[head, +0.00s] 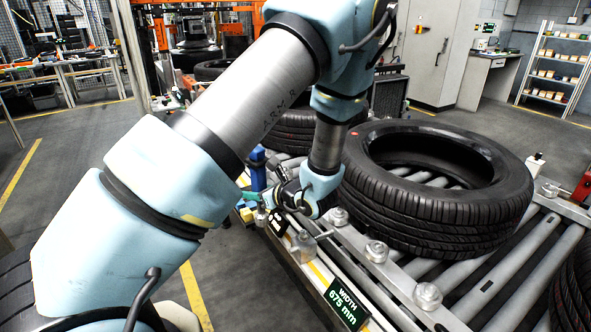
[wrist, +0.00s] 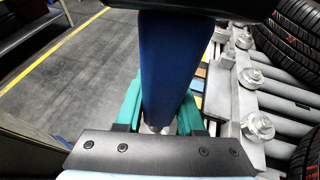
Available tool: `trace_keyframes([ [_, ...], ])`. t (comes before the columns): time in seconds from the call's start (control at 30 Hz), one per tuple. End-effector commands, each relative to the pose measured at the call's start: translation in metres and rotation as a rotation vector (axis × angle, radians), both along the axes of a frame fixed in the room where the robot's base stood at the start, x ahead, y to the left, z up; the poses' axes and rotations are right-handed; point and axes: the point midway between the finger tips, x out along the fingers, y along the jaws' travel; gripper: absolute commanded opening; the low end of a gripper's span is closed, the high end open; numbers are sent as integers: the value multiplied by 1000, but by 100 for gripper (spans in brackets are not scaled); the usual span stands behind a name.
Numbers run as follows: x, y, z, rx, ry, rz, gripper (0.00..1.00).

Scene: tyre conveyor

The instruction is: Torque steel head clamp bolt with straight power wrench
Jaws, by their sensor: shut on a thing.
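My gripper (wrist: 158,112) is shut on the blue straight power wrench (wrist: 168,60), its teal fingers on either side of the barrel. A silver tip shows at the wrench's lower end. In the head view the blue wrench (head: 258,170) stands roughly upright beside the conveyor's near-left edge, partly hidden by my arm. Large steel bolt heads sit along the conveyor rail, one of them (head: 376,250) in the middle; they also show in the wrist view (wrist: 251,78). A steel clamp block (head: 304,246) with a small rod is on the edge nearby. I cannot tell which is the task's bolt. The wrench tip appears apart from them.
A large black tyre (head: 435,185) lies flat on the conveyor rollers (head: 490,265), right of my gripper. A green width sign (head: 346,304) is on the conveyor's front edge. Yellow and blue blocks (head: 246,213) are near the wrench. The floor left of the conveyor is open.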

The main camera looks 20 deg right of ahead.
Motion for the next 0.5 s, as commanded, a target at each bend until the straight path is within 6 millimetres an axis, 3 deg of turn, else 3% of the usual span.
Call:
trace_keyframes([
  [0.03, -10, -22, 19, -6, -6, -7, 0],
  [0.2, -41, -67, 50, -4, -4, -12, 0],
  [0.33, -58, -86, 63, 1, -4, -18, 0],
  [0.5, -67, -95, 69, 3, -3, -21, 0],
])
